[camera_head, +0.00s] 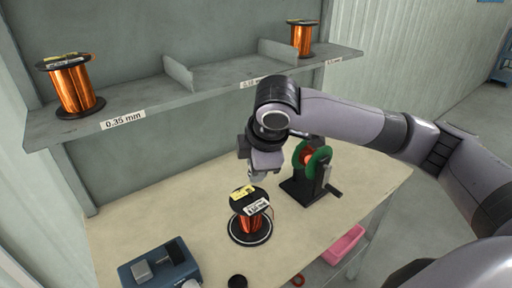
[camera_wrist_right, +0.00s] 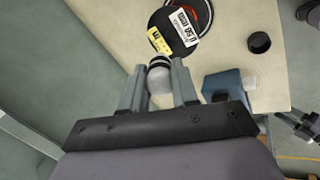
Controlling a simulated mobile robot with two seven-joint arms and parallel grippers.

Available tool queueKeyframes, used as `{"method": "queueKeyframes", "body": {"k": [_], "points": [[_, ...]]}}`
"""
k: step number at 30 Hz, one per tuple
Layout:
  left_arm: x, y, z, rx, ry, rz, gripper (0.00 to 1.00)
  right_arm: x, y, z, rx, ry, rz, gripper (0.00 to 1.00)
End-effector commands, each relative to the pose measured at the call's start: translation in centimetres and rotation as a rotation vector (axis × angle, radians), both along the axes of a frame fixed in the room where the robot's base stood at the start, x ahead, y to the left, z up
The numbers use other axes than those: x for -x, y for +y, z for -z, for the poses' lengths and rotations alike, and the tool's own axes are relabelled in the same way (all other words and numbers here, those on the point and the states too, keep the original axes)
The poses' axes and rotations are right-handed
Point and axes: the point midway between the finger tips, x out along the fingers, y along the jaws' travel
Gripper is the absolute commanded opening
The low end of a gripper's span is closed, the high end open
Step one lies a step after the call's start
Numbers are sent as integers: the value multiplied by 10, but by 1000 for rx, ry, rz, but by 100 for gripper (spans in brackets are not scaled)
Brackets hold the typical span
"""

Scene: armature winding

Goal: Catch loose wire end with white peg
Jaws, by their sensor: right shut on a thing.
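My right gripper (camera_head: 262,172) comes in from the right and hangs above the bench, behind the copper wire spool and left of the green winder. In the right wrist view, my right gripper (camera_wrist_right: 158,68) is shut on a whitish rounded piece with a dark band, which looks like the white peg (camera_wrist_right: 159,80). The copper wire spool (camera_head: 250,221) stands upright on the bench with yellow and white labels; its top also shows in the wrist view (camera_wrist_right: 174,29). I cannot make out a loose wire end.
The winder (camera_head: 312,162) has a green disc, a red part and a crank on a black base. A blue device (camera_head: 160,264) and a small black cap (camera_head: 237,281) sit at the front. A shelf (camera_head: 190,92) with spools runs behind. The bench left of the spool is clear.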

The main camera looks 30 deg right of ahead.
Motion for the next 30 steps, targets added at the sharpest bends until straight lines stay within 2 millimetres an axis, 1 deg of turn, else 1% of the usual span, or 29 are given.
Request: {"method": "queueKeyframes", "body": {"k": [1, 6, 11, 14, 20, 24, 25, 30], "points": [[0, 0, -3, 0, 0, 0, 43, -2, -3, -7, 0, -19, -50, 5], [0, 0, -6, 0, 0, 0, 43, -8, -4, -19, 1, -67, -197, 5], [0, 0, -7, 1, 0, 1, 43, -10, -5, -24, -1, -88, -257, 5], [0, 0, -7, 1, 0, 1, 43, -10, -5, -23, 0, -90, -268, 5], [0, 0, -3, 0, 0, 0, 43, -10, -5, -9, -1, -88, -268, 5], [0, 0, 3, 0, 0, 0, 43, -10, -5, 7, 0, -87, -267, 5], [0, 0, 11, 0, -2, 0, 43, -10, -5, 14, -1, -90, -267, 5], [0, 0, 38, 0, -1, 0, 43, -10, -5, 34, -1, -90, -267, 5]]}}
